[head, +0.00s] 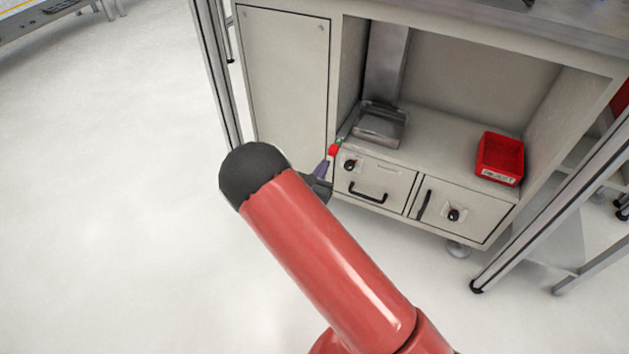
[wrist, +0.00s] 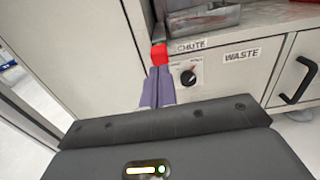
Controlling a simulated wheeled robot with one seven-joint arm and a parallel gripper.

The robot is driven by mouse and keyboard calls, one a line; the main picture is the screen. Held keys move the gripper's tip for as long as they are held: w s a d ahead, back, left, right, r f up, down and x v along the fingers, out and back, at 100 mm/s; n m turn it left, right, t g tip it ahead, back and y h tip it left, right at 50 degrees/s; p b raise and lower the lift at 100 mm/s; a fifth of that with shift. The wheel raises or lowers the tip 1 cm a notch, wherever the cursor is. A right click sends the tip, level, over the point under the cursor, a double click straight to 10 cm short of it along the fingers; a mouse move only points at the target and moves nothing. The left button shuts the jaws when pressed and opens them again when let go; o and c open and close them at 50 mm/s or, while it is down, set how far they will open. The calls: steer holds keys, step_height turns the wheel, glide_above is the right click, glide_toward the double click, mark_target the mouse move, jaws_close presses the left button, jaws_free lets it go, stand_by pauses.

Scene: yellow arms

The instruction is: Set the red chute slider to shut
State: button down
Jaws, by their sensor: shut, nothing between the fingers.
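The red chute slider (head: 333,151) is a small red block on the left front edge of the cabinet's lower unit. It also shows in the wrist view (wrist: 159,53), just left of the "CHUTE" label (wrist: 191,45). A small green spot shows just above it in the head view. My gripper (head: 324,166) has purple fingers, shut together and empty. In the wrist view the fingertips (wrist: 158,70) are right below the red block. I cannot tell whether they touch it. My arm hides part of the gripper in the head view.
A metal chute (head: 386,65) ends over a metal tray (head: 380,124). Below are a black knob (wrist: 188,78), the "WASTE" label (wrist: 241,55) and a handled drawer (head: 372,184). A red bin (head: 500,158) stands on the right. A frame post (head: 217,75) is on the left; floor there is clear.

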mark_target(331, 154)
steer(key=shift+x, duration=1.35)
steer(key=shift+w, duration=0.1)
steer(key=shift+b+x, duration=0.45)
steer(key=shift+x, duration=0.6)
steer(key=shift+w+d, duration=0.2)
steer(key=shift+w, duration=0.1)
steer(key=shift+r, duration=0.1)
